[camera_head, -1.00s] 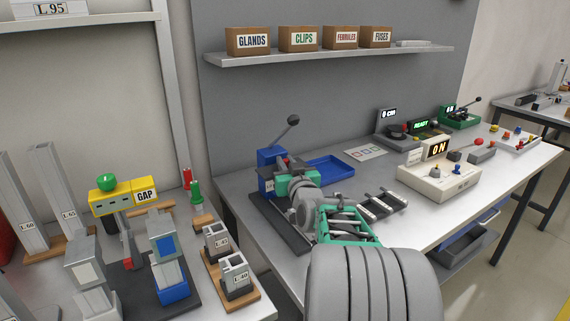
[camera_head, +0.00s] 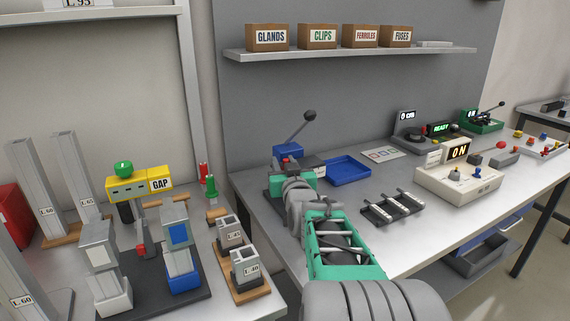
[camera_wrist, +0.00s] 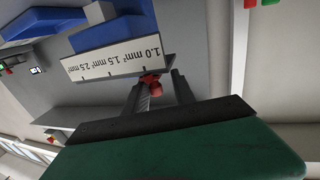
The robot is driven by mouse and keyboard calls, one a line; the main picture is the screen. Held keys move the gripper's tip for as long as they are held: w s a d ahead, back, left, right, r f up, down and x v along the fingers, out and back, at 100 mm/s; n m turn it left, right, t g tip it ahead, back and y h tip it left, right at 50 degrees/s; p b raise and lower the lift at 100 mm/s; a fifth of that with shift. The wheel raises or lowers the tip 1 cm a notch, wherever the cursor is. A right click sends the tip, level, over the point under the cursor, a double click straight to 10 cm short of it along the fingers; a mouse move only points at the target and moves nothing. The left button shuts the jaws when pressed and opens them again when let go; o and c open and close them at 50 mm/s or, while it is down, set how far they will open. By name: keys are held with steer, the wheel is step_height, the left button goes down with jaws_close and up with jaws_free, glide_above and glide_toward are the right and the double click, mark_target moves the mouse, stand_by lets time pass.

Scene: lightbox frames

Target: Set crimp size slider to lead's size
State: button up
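The crimp press (camera_head: 287,151) with its blue top and long dark lever stands on the bench beyond my arm, partly hidden by it. In the wrist view its white scale plate (camera_wrist: 117,58) appears upside down, reading 1.0, 1.5 and 2.5 mm². The red slider knob (camera_wrist: 152,84) is by the 1.0–1.5 side of the plate; its exact setting is unclear. My gripper (camera_wrist: 158,90) is open, with one dark finger on each side of the knob; contact is not clear. In the head view my arm hides the fingers. A black rack (camera_head: 378,214) holds several leads; their sizes are unreadable.
A blue tray (camera_head: 346,169) lies right of the press, with a card (camera_head: 381,153) behind it. A cream box (camera_head: 461,184) showing "ON" stands further right. The left bench holds a yellow GAP gauge (camera_head: 139,183) and labelled blocks. A shelf (camera_head: 350,53) hangs above.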

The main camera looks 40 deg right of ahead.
steer(key=shift+o, duration=0.5)
steer(key=shift+d, duration=0.1)
steer(key=shift+s, duration=0.2)
steer(key=v, duration=0.7)
steer(key=shift+s, duration=0.25)
